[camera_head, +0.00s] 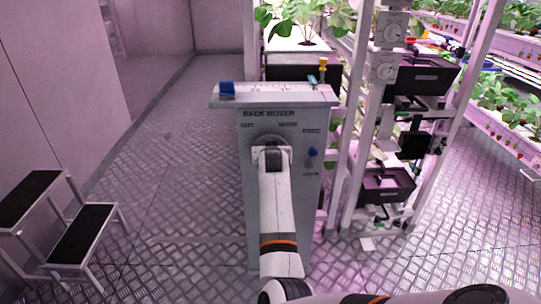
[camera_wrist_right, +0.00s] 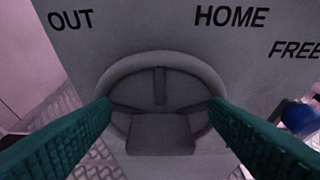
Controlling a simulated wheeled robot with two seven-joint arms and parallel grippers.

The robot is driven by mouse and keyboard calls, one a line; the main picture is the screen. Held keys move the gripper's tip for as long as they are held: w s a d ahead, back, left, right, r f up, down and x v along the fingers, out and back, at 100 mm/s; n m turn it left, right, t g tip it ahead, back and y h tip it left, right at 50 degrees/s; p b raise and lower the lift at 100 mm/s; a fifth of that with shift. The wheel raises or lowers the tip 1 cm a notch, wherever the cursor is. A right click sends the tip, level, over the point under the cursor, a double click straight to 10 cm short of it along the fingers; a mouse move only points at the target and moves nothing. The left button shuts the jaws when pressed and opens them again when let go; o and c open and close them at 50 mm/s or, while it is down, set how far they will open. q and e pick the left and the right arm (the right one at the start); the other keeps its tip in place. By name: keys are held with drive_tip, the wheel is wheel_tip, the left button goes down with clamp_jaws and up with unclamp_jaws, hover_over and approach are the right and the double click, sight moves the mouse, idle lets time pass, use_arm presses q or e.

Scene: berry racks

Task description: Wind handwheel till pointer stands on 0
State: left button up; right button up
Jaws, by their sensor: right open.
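The grey handwheel (camera_wrist_right: 162,65) is on the front face of the grey "RACK MOVER" pedestal (camera_head: 258,205), below the words "OUT" and "HOME". In the head view my right arm hides most of the wheel (camera_head: 272,138). My right gripper (camera_wrist_right: 160,105) is open, its two green fingers spread wide at the left and right sides of the wheel rim. I cannot tell whether they touch it. A pale scale (camera_head: 275,91) runs along the pedestal top, with a blue block (camera_head: 227,90) at its left end. The scale's numbers and pointer are too small to read. My left gripper is not in view.
A blue knob (camera_head: 312,152) is right of the wheel, near the label "FREE". Plant racks with black bins (camera_head: 387,186) stand close on the right. A step stool (camera_head: 82,233) is at the left.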

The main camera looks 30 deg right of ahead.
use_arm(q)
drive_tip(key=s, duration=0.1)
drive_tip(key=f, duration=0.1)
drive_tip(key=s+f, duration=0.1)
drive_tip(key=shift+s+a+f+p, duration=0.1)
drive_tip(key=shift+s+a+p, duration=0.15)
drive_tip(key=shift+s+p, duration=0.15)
use_arm(e)
wheel_tip(320, 180, up, 7)
drive_tip(key=shift+r, duration=0.2)
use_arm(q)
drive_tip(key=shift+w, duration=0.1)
